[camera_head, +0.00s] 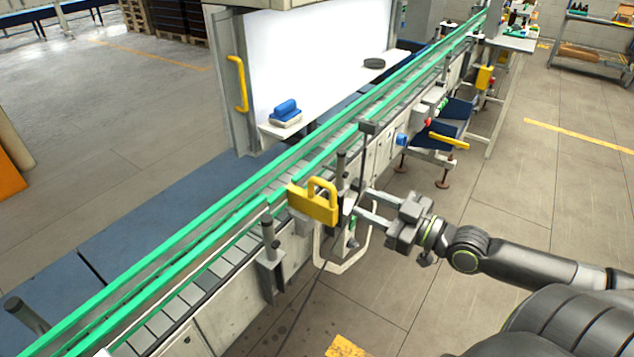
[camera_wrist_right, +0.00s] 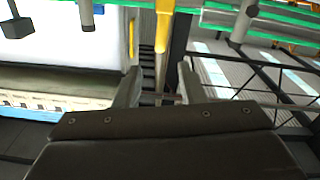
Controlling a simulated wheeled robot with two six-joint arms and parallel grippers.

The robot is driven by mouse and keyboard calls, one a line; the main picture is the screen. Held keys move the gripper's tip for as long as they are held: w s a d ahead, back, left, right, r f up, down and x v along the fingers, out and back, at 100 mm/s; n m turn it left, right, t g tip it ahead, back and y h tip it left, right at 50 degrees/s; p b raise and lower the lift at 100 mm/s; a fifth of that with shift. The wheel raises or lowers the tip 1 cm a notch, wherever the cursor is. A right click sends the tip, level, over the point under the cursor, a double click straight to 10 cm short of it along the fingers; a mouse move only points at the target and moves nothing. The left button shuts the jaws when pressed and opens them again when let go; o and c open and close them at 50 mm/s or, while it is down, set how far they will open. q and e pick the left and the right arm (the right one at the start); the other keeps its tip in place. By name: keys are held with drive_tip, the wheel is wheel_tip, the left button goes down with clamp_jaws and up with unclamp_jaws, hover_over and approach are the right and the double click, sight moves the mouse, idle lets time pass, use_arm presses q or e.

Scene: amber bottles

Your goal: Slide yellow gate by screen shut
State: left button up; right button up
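The yellow gate (camera_head: 313,205) is a plate with a loop handle on top, at the near green rail of the conveyor, in front of the white screen (camera_head: 318,60). In the right wrist view a yellow upright piece (camera_wrist_right: 162,35), which looks like part of the gate, shows beyond and between my fingers. My right gripper (camera_head: 361,203) is just right of the gate, with its two fingers apart and pointing toward it. In the wrist view the right gripper (camera_wrist_right: 160,88) is open with nothing clearly clasped. Whether a finger touches the gate cannot be told. My left gripper is not in view.
Green rails (camera_head: 185,252) run along the conveyor. A post (camera_head: 343,165) and a bracket (camera_head: 270,265) stand near the gate. A white bent tube (camera_head: 345,262) hangs below it. A yellow handle (camera_head: 237,84) is on the screen's frame.

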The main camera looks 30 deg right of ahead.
sight(327, 186)
drive_tip(key=p+x, duration=0.1)
drive_tip(key=x, duration=1.2)
drive_tip(key=shift+r, duration=0.1)
clamp_jaws()
